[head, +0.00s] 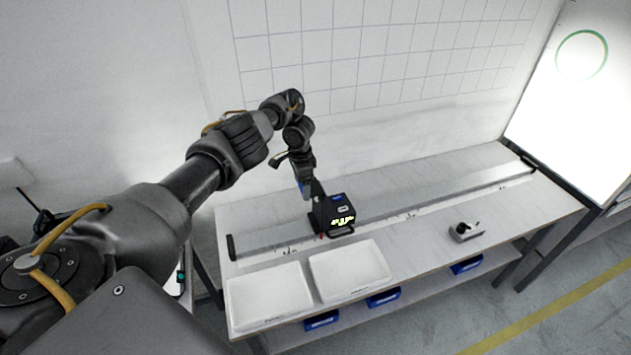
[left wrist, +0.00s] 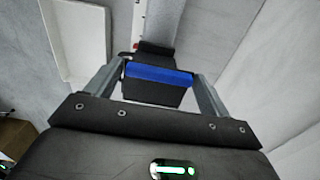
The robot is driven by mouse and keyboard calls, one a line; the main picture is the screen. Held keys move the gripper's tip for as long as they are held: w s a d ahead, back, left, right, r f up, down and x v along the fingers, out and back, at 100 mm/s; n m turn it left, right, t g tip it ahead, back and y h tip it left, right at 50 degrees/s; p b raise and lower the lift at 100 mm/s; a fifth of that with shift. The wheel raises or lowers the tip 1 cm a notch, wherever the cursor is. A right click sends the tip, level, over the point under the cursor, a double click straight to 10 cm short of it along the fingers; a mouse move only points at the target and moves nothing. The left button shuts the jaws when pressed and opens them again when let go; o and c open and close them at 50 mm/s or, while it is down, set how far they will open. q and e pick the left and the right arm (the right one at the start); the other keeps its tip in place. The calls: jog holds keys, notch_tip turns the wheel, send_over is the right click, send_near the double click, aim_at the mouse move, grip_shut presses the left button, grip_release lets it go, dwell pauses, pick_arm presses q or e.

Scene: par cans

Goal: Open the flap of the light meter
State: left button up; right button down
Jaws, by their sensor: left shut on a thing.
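The light meter (head: 338,214) is a black box with a lit yellow-green display, on the rail along the bench. A dark upright part, which looks like its flap, stands at its left side. My left gripper (head: 307,190) points down at the upper left of the meter. In the left wrist view, a blue bar (left wrist: 160,77) on a black part spans between the two fingers of my left gripper (left wrist: 160,88), which is shut on it. How far the flap is open is hard to tell. My right gripper is out of view.
Two white trays (head: 268,295) (head: 350,270) lie at the bench's front left. A small grey box with a black knob (head: 466,231) sits to the right. Blue bins (head: 383,298) are on the shelf below. The right part of the bench is mostly clear.

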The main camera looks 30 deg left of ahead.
pick_arm(q)
jog(key=shift+r, duration=0.1)
dwell(0.4)
jog(key=o, duration=1.2)
jog(key=shift+w+a+r, duration=0.1)
jog(key=shift+w+r, duration=0.2)
jog(key=shift+r, duration=0.6)
jog(key=shift+s+r+p, duration=0.25)
jog(key=shift+r+p, duration=0.1)
jog(key=shift+r, duration=0.1)
notch_tip(320, 180, up, 8)
